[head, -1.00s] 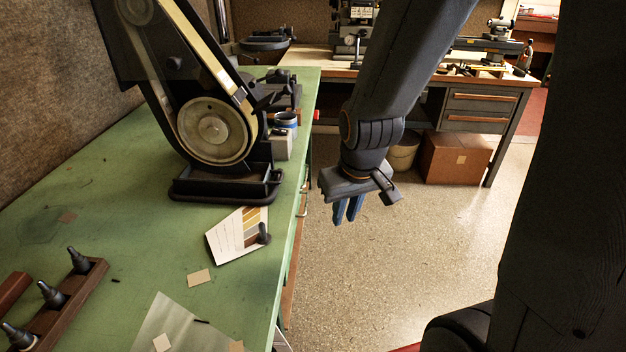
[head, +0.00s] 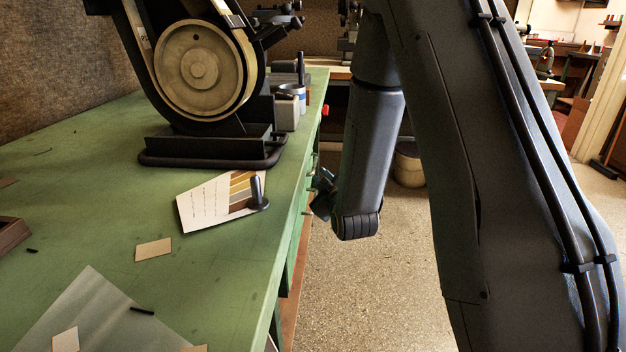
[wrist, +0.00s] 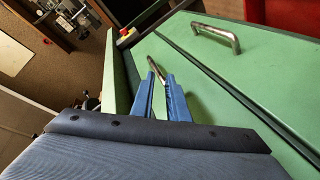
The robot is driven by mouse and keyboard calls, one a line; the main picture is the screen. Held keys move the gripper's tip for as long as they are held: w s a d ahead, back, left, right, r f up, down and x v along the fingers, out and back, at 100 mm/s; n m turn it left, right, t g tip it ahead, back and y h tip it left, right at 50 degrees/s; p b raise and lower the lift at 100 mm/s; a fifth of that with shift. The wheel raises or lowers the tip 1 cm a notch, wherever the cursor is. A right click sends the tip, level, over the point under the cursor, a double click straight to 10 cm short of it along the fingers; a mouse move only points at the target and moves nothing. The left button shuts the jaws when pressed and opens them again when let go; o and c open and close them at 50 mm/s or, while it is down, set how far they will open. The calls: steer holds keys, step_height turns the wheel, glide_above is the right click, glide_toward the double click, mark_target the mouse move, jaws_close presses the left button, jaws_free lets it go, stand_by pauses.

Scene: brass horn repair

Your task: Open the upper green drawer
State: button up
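The upper green drawer (wrist: 180,56) shows its flat front in the wrist view, tilted in the picture, beside the green bench edge strip (wrist: 111,80). Its metal bar handle (wrist: 153,66) stands at my fingertips. My gripper (wrist: 161,76) has two blue fingers apart, with the handle between their tips; green shows in the gap. Contact with the handle cannot be made out. A lower green drawer (wrist: 262,62) with its own bar handle (wrist: 215,35) lies across a dark seam. In the head view my arm hides most of the gripper beside the bench front.
The green bench top (head: 100,150) carries a belt grinder (head: 200,75), a colour card (head: 220,200) and a small dark peg (head: 257,195). A red button (head: 325,110) juts from the bench front. A bin (head: 408,165) stands behind my arm. The floor (head: 350,300) beside the bench is open.

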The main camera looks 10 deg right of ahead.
mark_target(314, 163)
steer(key=shift+w+f+n+t+b, duration=0.1)
steer(key=shift+w+n+t+b, duration=0.55)
steer(key=shift+w, duration=1)
steer(key=shift+w+f+n+t+b, duration=0.2)
steer(key=shift+w+t+b, duration=0.7)
steer(key=shift+w, duration=0.7)
steer(key=shift+w+f+n+t+b, duration=0.1)
steer(key=shift+w+n+t+b, duration=0.4)
steer(key=shift+w+b, duration=0.8)
steer(key=shift+w+p, duration=0.35)
jaws_close()
